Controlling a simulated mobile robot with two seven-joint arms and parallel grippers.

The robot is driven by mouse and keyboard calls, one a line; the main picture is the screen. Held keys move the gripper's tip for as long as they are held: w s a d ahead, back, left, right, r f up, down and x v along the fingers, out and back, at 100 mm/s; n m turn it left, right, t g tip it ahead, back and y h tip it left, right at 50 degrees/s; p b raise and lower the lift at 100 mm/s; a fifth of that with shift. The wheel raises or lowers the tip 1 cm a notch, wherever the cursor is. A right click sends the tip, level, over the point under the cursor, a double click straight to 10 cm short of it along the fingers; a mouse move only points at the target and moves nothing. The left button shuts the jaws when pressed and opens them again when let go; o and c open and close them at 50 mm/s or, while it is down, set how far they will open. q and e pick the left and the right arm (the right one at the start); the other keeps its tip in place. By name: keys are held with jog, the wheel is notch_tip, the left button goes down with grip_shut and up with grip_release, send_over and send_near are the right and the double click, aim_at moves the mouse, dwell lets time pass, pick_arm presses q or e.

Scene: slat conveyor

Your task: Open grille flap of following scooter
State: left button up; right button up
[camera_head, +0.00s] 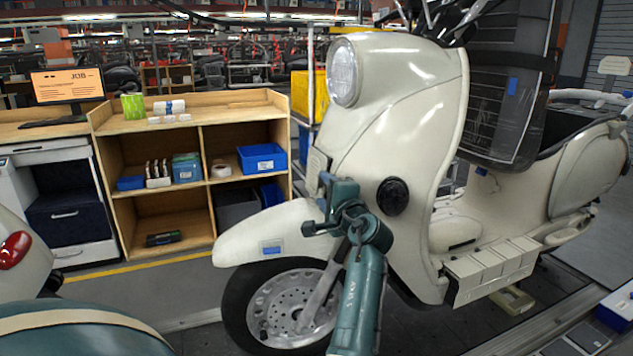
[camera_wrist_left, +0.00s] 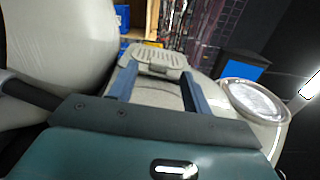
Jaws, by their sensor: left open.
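The cream scooter (camera_head: 420,130) stands upright in front of me, its headlight (camera_head: 343,72) facing left. Its pale grille flap (camera_head: 317,164) is on the front of the leg shield, above the front mudguard. In the left wrist view the slatted grille flap (camera_wrist_left: 160,59) lies just beyond the fingertips, with a small tab at its lower edge. Whether it stands ajar is not clear. My left gripper (camera_head: 326,192) is at the front of the scooter, just below the flap. Its two blue fingers (camera_wrist_left: 158,78) are spread apart with nothing gripped between them. My right gripper is out of view.
Another scooter's teal and cream rear (camera_head: 80,325) is at the lower left. A wooden shelf (camera_head: 195,130) with blue bins (camera_head: 262,158) stands behind, beside a desk with a monitor (camera_head: 68,86). Open floor lies between the shelf and the cream scooter.

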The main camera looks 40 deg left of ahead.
aim_at(319, 185)
pick_arm(q)
jog(key=shift+x, duration=2.65)
jog(key=shift+c, duration=0.6)
grip_shut()
